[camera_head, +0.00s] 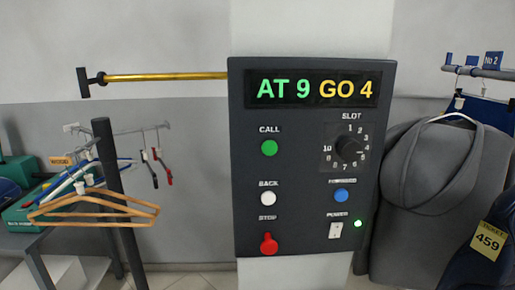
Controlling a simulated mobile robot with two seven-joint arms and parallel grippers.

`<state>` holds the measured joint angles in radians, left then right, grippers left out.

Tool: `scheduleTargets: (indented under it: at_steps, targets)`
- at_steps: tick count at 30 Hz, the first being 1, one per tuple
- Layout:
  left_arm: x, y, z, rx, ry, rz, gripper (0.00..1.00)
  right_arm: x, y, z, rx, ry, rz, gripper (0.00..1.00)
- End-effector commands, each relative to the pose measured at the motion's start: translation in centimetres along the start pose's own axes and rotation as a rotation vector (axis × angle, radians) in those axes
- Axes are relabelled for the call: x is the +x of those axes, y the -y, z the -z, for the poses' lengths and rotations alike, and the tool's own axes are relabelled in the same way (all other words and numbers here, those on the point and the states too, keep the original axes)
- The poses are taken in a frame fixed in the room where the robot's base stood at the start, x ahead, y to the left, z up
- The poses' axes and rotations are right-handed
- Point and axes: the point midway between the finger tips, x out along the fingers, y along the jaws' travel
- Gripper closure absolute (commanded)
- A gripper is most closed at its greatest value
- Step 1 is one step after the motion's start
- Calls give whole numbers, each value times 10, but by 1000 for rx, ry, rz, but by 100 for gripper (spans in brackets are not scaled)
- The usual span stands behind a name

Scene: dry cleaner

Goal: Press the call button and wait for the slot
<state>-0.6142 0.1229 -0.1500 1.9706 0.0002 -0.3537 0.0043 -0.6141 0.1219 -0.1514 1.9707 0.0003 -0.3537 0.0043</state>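A dark control panel (300,215) is mounted on a pale column straight ahead. Its display (314,89) reads "AT 9" in green and "GO 4" in yellow. The green call button (269,148) is at the panel's left, under the label CALL. The black slot dial (347,148) is to its right, with numbers around it; I cannot tell exactly where it points. Neither of my grippers shows in the head view.
Below the call button are a white BACK button (268,198) and a red STOP button (268,243). A blue button (341,195) and a power switch (336,230) with a lit green lamp are at right. Hangers (95,212) hang left; a grey coat (425,190) hangs right.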

Motion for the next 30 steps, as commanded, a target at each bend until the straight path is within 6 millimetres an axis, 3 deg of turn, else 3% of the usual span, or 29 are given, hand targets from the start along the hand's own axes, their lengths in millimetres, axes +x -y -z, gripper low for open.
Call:
scheduleTargets:
  at_steps: [13,22,30]
  targets:
    - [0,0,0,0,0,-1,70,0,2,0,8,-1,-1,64]
    - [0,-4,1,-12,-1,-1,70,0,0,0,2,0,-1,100]
    - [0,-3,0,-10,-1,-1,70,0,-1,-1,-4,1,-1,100]
